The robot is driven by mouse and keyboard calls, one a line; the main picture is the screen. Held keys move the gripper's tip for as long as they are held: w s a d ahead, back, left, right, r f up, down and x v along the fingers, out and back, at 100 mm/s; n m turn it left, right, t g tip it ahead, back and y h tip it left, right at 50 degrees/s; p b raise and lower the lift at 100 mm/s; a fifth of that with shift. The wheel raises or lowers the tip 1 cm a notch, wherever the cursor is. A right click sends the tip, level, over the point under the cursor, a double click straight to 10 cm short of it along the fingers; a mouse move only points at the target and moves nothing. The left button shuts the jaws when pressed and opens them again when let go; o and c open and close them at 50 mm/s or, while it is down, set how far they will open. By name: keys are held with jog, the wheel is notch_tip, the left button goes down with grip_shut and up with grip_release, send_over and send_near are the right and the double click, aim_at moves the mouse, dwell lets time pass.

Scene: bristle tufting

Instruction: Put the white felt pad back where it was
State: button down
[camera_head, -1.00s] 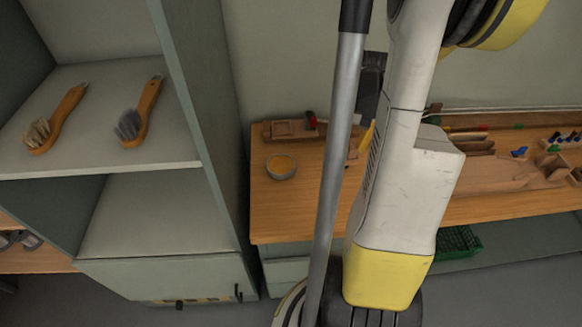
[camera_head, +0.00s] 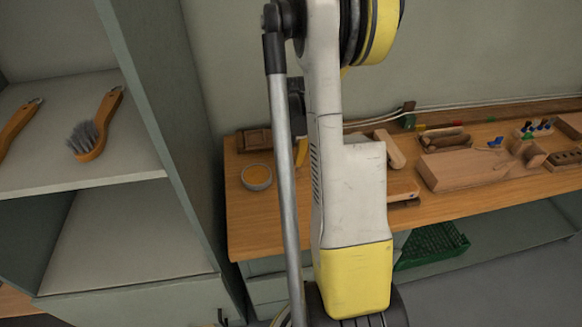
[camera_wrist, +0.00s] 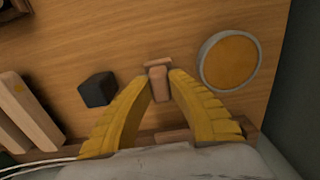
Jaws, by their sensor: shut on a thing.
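In the wrist view my gripper (camera_wrist: 164,77) points down over the wooden bench (camera_wrist: 110,40), its two yellow fingers close on either side of a small pinkish-brown piece (camera_wrist: 158,86). The piece fits between the fingertips. I cannot tell whether it touches the bench. I cannot make out a white felt pad in either view. In the head view my arm hides most of the gripper; only a sliver of yellow finger (camera_head: 301,152) shows beside the grey tube.
A round tin with an orange top (camera_wrist: 230,60) is right of the fingers; a dark block (camera_wrist: 98,90) is left. The head view shows wooden blocks (camera_head: 460,170) on the bench, a green crate (camera_head: 430,245) below, and a shelf unit (camera_head: 150,120) holding a brush (camera_head: 96,127).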

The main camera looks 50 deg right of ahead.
aim_at(291, 161)
jog(key=shift+f, duration=0.2)
jog(key=c, duration=1.4)
grip_release()
jog(key=shift+f, duration=0.15)
notch_tip(291, 161, up, 12)
jog(key=p, duration=0.5)
jog(key=shift+r, duration=0.2)
